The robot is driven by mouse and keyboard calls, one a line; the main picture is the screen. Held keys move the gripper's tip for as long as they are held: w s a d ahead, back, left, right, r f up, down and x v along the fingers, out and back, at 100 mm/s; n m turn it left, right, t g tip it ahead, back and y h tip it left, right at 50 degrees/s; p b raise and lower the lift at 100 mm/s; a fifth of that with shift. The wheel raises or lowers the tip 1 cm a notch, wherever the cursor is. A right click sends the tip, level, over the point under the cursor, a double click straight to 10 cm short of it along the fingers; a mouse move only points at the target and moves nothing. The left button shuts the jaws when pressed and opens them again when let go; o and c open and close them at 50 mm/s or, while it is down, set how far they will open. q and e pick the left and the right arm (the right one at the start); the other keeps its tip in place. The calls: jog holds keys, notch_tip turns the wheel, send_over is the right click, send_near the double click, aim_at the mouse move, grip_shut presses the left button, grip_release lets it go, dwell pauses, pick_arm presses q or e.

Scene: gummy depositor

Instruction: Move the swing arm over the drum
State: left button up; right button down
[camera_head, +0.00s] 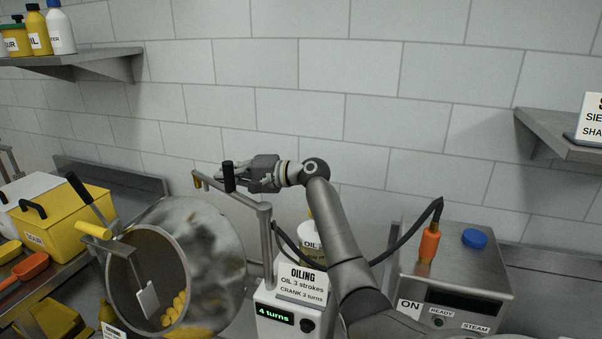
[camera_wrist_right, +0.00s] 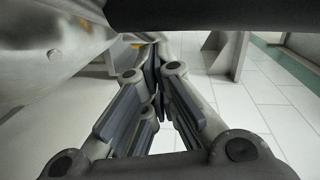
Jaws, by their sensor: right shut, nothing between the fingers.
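The swing arm (camera_head: 240,195) is a grey bar on a post right of the drum. It reaches left to a copper-coloured tip (camera_head: 197,180) above the drum's upper side, and an upright black knob (camera_head: 228,176) stands on it. The metal drum (camera_head: 215,245) is tilted with its opening facing front left; yellow pieces (camera_head: 174,310) lie inside. My right gripper (camera_head: 245,178) is shut and empty right beside the knob; I cannot tell if they touch. Its closed fingers (camera_wrist_right: 157,70) show in the right wrist view, below a dark bar. My left gripper is not in view.
An oiling box (camera_head: 288,300) reading "4 turns" stands below the post. A steam unit (camera_head: 460,275) with an orange-handled hose (camera_head: 429,243) is at right. Yellow boxes (camera_head: 75,215) and an orange scoop (camera_head: 25,268) are at left. Wall shelves (camera_head: 90,60) flank the scene.

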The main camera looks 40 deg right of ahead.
jog(key=s+a+n+g+y+b, duration=0.2)
jog(key=s+a+n+g+y, duration=0.2)
jog(key=a, duration=1)
jog(key=shift+s+a+n+g+y, duration=0.2)
jog(key=shift+n+g+y, duration=1.3)
jog(key=shift+n+g, duration=0.55)
jog(key=shift+d, duration=0.1)
